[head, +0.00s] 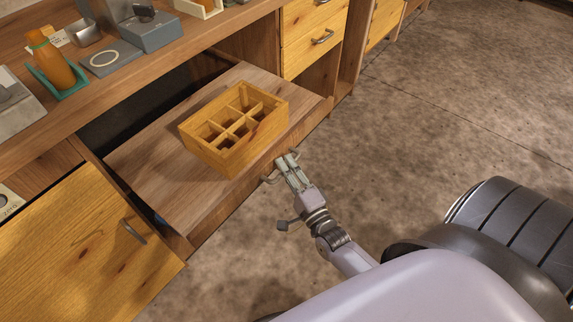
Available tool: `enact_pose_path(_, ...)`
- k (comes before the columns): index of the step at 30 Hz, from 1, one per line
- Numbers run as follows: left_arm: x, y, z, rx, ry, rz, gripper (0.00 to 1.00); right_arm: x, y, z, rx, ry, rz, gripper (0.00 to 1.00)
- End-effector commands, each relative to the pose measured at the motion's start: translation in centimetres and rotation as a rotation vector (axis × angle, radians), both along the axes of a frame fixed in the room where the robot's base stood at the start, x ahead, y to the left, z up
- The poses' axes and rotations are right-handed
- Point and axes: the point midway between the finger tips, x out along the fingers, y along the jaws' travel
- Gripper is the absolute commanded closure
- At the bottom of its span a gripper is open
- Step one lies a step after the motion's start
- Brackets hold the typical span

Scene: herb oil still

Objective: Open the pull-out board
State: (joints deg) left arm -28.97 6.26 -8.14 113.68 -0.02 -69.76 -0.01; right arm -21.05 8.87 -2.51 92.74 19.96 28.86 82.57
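The pull-out board (165,170) is a brown wooden board sticking out from under the worktop on the left, well clear of the cabinet front. A yellow wooden box with compartments (212,158) stands upright on it, near its front edge. A metal bar handle (268,180) is on the board's front face. My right gripper (287,160) is at this handle, its two fingers close together around the bar; the fingers hide the middle of the bar. My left gripper is not in view.
The worktop (150,62) above holds an orange bottle (53,62) in a teal tray, a grey plate with a white ring (104,59) and a grey block (150,32). A yellow door (85,245) is at lower left, drawers (312,32) at the top.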

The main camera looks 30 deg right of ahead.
Motion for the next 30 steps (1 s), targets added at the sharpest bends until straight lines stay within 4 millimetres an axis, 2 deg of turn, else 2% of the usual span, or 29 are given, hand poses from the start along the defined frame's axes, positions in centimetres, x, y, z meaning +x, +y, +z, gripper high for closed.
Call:
enact_pose_path(6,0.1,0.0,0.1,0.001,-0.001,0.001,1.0,-0.1,0.0,0.1,-0.001,-0.002,-0.001,0.81)
enact_pose_path(9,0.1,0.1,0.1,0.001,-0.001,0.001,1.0,-0.8,0.0,-0.1,-0.001,-0.001,0.0,0.81)
enact_pose_path(11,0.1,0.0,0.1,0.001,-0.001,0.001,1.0,-1.6,0.1,-0.3,-0.001,0.002,0.0,0.81)
enact_pose_path(22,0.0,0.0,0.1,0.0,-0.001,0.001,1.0,-9.1,0.5,-1.6,-0.001,0.003,0.001,0.81)
enact_pose_path(27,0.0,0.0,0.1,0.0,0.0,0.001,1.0,-11.2,0.6,-1.9,-0.001,0.001,0.0,0.81)
enact_pose_path(30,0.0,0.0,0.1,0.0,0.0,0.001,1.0,-11.7,0.6,-2.0,-0.001,-0.001,0.0,0.81)
